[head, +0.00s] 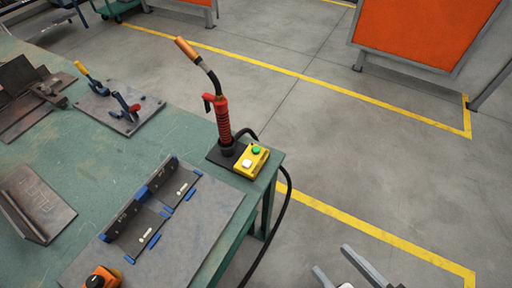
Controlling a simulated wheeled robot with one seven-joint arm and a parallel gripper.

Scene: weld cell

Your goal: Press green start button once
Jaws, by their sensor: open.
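The green start button (256,150) sits on top of a small yellow box (254,168) at the right corner of the green table. My gripper (331,258) shows at the bottom edge, right of the table. Its two grey fingers are apart with nothing between them. It is clear of the box, lower and to the right in the picture. The rest of the gripper is cut off by the frame.
A red welding torch (222,118) stands upright right behind the box, its black cable hanging over the table edge. A grey plate (185,255) with a dark angled part (140,210) lies in front. Clamps and steel pieces lie left.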

